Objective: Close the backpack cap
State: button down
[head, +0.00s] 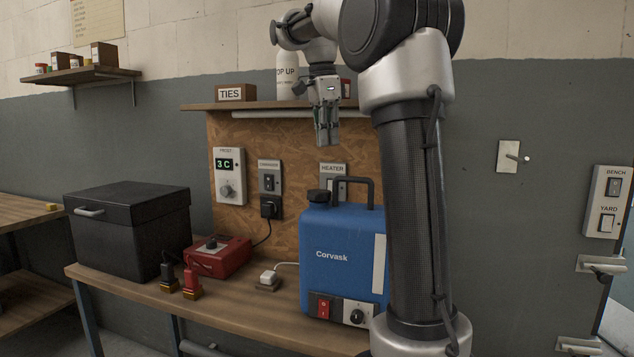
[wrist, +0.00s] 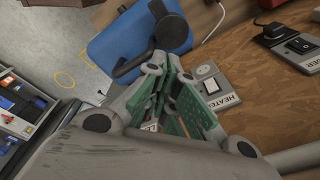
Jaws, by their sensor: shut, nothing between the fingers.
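The blue backpack tank (head: 328,243), labelled Corvask, stands upright on the wooden bench. Its black round cap (head: 319,196) sits at the top left, beside a black carry handle (head: 356,181). I cannot tell whether the cap is tight. My gripper (head: 327,142) points down above the tank, apart from the cap and handle, shut and empty. In the wrist view the cap (wrist: 172,32) lies just beyond the fingers (wrist: 167,66), with the blue tank (wrist: 122,38) behind it. The fingers hide part of the tank there.
A shelf (head: 262,106) with a TIES box (head: 236,93) and a white bottle (head: 288,78) is close behind the gripper. A HEATER switch (head: 333,185) is on the board behind. A red box (head: 218,257) and black chest (head: 130,228) stand left on the bench.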

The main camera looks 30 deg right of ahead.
notch_tip(320, 180, up, 3)
jog(key=a+m+y, duration=0.2)
jog(key=a+m, duration=0.1)
jog(key=m, duration=0.5)
send_over(317, 212)
jog(key=w, duration=0.1)
jog(key=shift+g, duration=0.3)
jog(key=f, duration=0.9)
jog(key=d+f, duration=0.1)
jog(key=f, duration=0.4)
jog(key=shift+s+a+f, duration=0.15)
jog(key=shift+f, duration=0.4)
jog(key=shift+s+a+f, duration=0.15)
jog(key=shift+f, duration=0.4)
